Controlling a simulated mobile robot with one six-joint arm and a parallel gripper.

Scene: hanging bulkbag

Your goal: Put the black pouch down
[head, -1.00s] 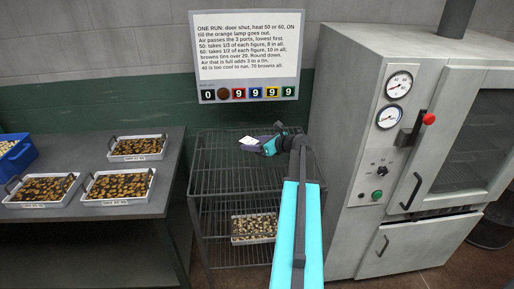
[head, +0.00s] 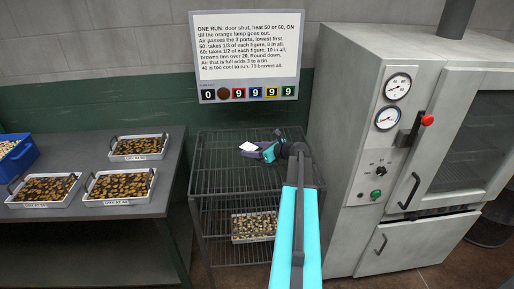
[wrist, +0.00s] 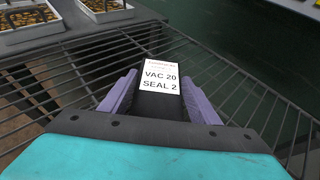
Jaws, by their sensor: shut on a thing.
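The black pouch (wrist: 155,104) carries a white label reading "VAC 20 SEAL 2" in the wrist view. My gripper (wrist: 160,100) is shut on it, with a purple finger on each side. In the head view my gripper (head: 262,151) is over the top shelf of the wire rack (head: 225,183), and the pouch's white label (head: 248,146) shows at its left. I cannot tell whether the pouch touches the shelf wires.
A tray of pale pieces (head: 253,227) sits on the lower rack shelf. Left is a grey table (head: 110,225) with several trays of browned pieces (head: 120,185) and a blue bin (head: 18,155). A steel oven (head: 400,170) stands right. The top shelf is otherwise clear.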

